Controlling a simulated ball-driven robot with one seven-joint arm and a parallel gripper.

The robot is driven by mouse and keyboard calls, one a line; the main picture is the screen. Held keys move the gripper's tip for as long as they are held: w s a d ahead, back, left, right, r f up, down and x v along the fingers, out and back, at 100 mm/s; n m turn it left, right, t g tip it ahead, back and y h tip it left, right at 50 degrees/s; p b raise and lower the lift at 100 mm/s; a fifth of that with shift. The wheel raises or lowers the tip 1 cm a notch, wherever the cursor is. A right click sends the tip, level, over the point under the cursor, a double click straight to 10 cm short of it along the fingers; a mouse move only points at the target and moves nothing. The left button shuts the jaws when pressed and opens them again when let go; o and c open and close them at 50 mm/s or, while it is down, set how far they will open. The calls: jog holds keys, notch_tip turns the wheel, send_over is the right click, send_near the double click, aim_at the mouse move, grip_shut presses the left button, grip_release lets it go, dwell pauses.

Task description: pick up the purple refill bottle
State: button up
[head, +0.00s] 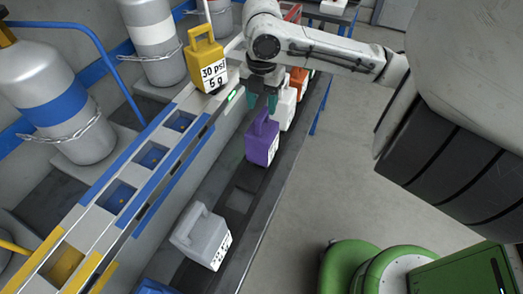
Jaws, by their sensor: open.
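The purple refill bottle (261,146) stands upright on the dark lower shelf in the head view, with its loop handle at the top and a white label on its right face. My gripper (264,103) is just above and behind the bottle's handle, at the end of my arm. The jaws are open, but the fingertips are small and partly hidden, so I cannot tell whether they are around the handle or only beside it.
A grey bottle (205,236) stands nearer on the same shelf. A white bottle (286,108) is close behind the purple one. A yellow bottle (206,60) labelled 30 psi stands in the slotted rack (137,140) at left. Open floor (345,170) lies to the right.

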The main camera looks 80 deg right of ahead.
aim_at(262, 113)
jog(key=shift+d+f, duration=0.2)
jog(key=shift+f, duration=2.4)
grip_shut()
jog(key=shift+r, duration=0.1)
